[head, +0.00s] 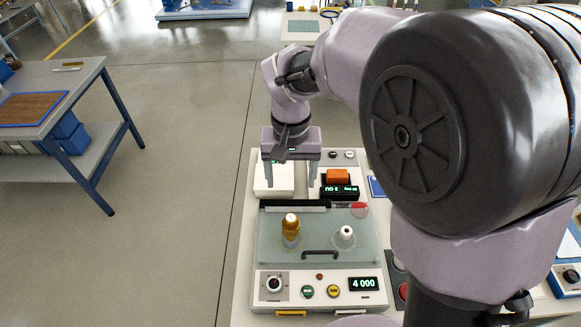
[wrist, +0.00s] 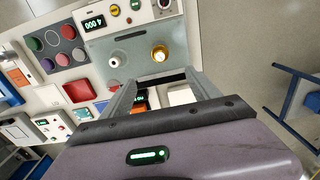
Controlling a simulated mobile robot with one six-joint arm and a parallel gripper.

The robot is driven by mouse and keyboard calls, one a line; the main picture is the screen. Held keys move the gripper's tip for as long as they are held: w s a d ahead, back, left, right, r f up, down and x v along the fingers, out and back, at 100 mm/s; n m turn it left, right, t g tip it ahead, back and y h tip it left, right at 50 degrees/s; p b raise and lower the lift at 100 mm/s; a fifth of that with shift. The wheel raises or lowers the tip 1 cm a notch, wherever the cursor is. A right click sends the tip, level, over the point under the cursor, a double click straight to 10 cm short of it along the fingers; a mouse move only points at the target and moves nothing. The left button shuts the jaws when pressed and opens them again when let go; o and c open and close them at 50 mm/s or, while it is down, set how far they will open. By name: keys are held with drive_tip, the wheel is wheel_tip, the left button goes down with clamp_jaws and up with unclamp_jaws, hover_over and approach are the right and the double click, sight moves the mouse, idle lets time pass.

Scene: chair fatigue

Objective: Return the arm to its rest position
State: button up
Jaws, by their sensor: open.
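My arm (head: 345,45) reaches out from the right of the head view, bent down over the bench. My gripper (head: 290,182) points down over the back of the test unit, between a white box and a small black display. In the wrist view, the two fingers of my gripper (wrist: 165,88) are apart with nothing held between them. The gripper's height above the bench is hard to tell.
The test unit (head: 270,277) has a clear cover (head: 270,252), a brass knob (head: 290,227), a white knob (head: 346,232) and a display (head: 366,284) reading 4 000. An orange block (head: 337,176) lies behind. Open floor (head: 185,180) separates this bench from a table (head: 85,78).

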drive_tip(key=s+d+f+m+t+y+b, duration=0.1)
drive_tip(key=s+d+f+m+t+b, duration=0.1)
drive_tip(key=s+b, duration=0.6)
drive_tip(key=s+d+f+m+t+y+b, duration=0.1)
drive_tip(key=s+d+f+m+t+b, duration=0.1)
drive_tip(key=s+d+f+b, duration=0.4)
drive_tip(key=s+t+b, duration=0.1)
drive_tip(key=s+b, duration=0.2)
drive_tip(key=shift+d+t+b, duration=0.2)
drive_tip(key=shift+t+b, duration=0.2)
drive_tip(key=shift+s, duration=0.1)
idle(1.5)
